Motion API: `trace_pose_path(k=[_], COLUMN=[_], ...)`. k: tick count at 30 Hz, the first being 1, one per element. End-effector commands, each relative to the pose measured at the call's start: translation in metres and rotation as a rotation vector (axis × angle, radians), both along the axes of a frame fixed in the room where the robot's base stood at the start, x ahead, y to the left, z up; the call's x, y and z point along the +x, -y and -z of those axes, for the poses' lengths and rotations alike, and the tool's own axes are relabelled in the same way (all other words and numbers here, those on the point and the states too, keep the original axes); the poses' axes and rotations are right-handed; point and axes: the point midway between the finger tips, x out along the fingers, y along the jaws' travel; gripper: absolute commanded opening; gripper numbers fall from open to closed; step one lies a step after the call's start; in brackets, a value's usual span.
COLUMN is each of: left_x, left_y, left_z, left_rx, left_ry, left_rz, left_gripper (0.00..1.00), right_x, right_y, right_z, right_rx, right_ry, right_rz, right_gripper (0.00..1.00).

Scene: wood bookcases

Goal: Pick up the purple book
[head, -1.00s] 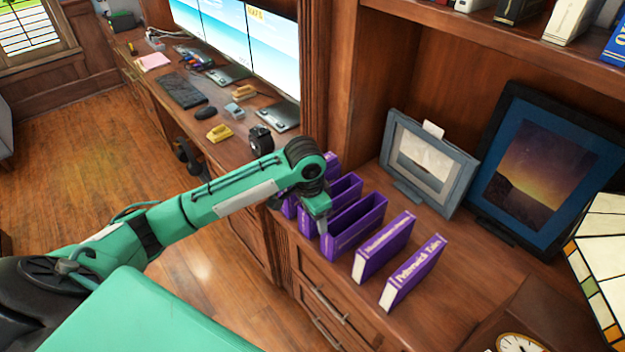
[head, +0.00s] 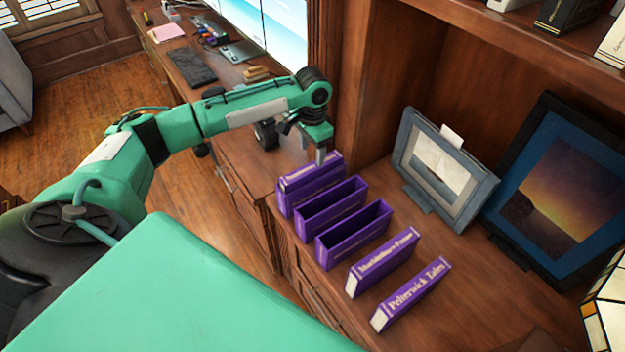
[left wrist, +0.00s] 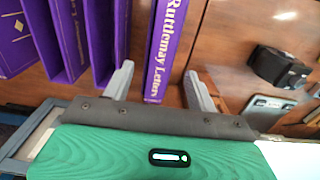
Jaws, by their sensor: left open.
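Several purple books and purple cases stand in a row on the wooden counter. The farthest purple book (head: 311,187) stands upright in the head view. My left gripper (head: 319,157) is just above it, pointing down. In the left wrist view, a purple spine lettered "Ruttlemay Letters" (left wrist: 164,50) lies between my open left fingers (left wrist: 159,68), with a finger on each side. Two open-topped purple cases (head: 353,236) look empty inside. Two more purple books, one lettered "Pelterwick Tales" (head: 411,294), stand nearest. My right gripper is out of view.
A grey picture frame (head: 443,172) and a larger dark-framed picture (head: 555,195) stand behind the row. A shelf (head: 500,32) with books overhangs the counter. A dark wood upright (head: 350,85) rises beside my left gripper. A desk with a keyboard (head: 184,68) lies beyond.

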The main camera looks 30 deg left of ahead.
Motion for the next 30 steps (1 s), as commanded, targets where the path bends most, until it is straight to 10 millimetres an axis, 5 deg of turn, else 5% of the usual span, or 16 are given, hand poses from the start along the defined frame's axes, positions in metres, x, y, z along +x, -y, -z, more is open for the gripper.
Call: trace_pose_path(k=[10,16,25,30], left_x=[0.0,0.0,0.0,0.0], left_y=[-0.001,-0.003,-0.002,-0.002], left_z=[0.031,0.06,0.066,0.066], left_rx=[0.0,0.0,0.001,0.001], left_ry=[-0.002,-0.001,0.001,0.001], left_rz=[0.001,0.0,0.002,0.002], left_gripper=[0.58,0.58,0.58,0.25], right_x=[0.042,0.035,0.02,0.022], right_y=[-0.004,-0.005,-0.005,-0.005], right_z=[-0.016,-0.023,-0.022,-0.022], right_rx=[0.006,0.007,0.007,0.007], right_ry=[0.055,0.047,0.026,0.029], right_rz=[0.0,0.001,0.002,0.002], right_gripper=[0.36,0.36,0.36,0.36])
